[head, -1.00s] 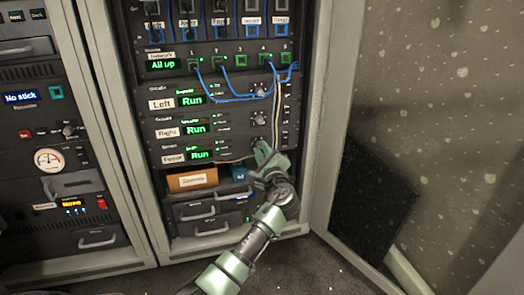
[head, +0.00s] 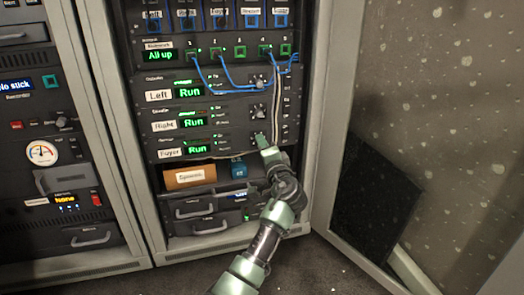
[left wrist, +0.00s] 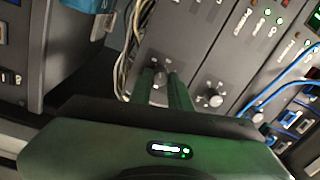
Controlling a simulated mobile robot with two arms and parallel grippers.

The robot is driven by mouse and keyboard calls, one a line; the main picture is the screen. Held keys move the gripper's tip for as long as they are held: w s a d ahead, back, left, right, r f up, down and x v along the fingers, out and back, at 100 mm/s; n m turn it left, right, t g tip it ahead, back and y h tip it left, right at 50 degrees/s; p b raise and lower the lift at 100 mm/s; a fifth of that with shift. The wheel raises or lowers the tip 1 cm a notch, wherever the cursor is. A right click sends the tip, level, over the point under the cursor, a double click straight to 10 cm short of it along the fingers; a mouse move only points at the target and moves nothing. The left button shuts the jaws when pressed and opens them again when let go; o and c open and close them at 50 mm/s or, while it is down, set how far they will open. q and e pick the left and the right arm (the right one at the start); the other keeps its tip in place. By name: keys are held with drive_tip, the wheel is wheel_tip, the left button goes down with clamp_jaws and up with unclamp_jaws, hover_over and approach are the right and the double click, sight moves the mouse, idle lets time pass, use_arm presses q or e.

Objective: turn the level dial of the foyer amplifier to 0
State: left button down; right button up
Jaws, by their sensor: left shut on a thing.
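The foyer amplifier (head: 225,146) is the lowest of three amplifiers in the right rack; its label reads Foyer and its green display reads Run. Its level dial is hidden behind my gripper in the head view. My left gripper (head: 261,138) reaches the right part of this amplifier's front. In the left wrist view, the fingers of my left gripper (left wrist: 160,92) stand either side of the level dial (left wrist: 159,77) and are shut on it. The dial's pointer and scale cannot be read. My right gripper is not in view.
The Right amplifier's dial (head: 258,111) and the Left amplifier's dial (head: 259,81) sit above. Blue cables (head: 225,82) and pale cables (head: 277,105) hang close by. A cardboard box (head: 190,176) and a blue box (head: 238,169) are below. An open door (head: 440,120) stands at right.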

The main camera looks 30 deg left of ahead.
use_arm(q)
drive_tip(key=shift+f+n+b, duration=0.15)
drive_tip(key=shift+n+b, duration=0.65)
drive_tip(key=shift+n, duration=0.8)
drive_tip(key=c, duration=1.3)
unclamp_jaws()
drive_tip(key=p+v, duration=0.4)
drive_tip(key=v, duration=0.4)
drive_tip(key=shift+w, duration=0.1)
